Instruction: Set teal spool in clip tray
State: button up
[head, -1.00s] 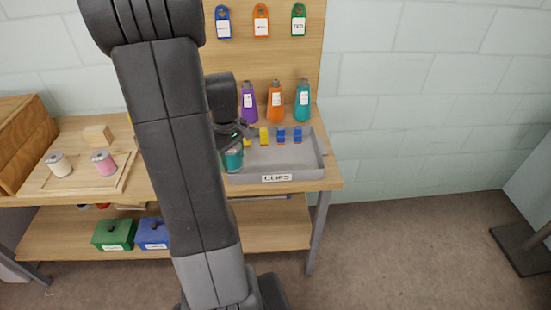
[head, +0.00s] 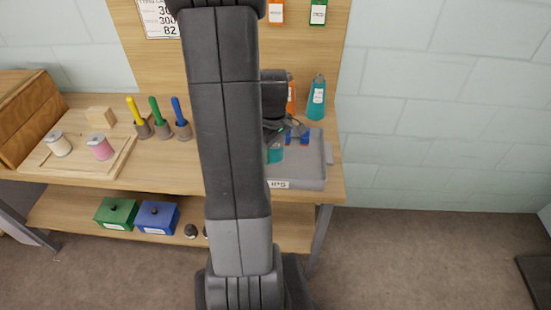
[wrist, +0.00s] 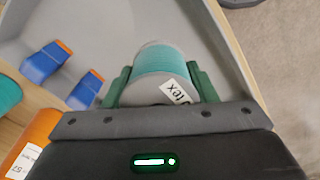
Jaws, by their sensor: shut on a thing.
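The teal spool (wrist: 162,62) with pale ends and a printed label is between the two green fingers of my gripper (wrist: 160,85) in the wrist view. My gripper is shut on it. The spool also shows in the head view (head: 275,153), partly hidden by my arm. The grey clip tray (head: 312,172) lies on the bench; my arm hides its left part. The spool is over the tray's inside; I cannot tell whether it touches the floor. Blue clips with orange ends (wrist: 46,62) stand in the tray, left of the spool in the wrist view.
A teal bottle (head: 316,100) and an orange bottle (head: 291,95) stand behind the tray. A white spool (head: 58,144) and a pink spool (head: 99,147) stand on a wooden board at left. Three coloured-handled tools (head: 160,118) stand nearby. The tray's right part looks clear.

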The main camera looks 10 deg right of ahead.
aim_at(273, 168)
jog(key=shift+f, duration=2.15)
jog(key=shift+f, duration=0.15)
jog(key=o, duration=1)
notch_tip(273, 168, up, 12)
jog(key=shift+r+p, duration=0.2)
jog(key=shift+p, duration=0.15)
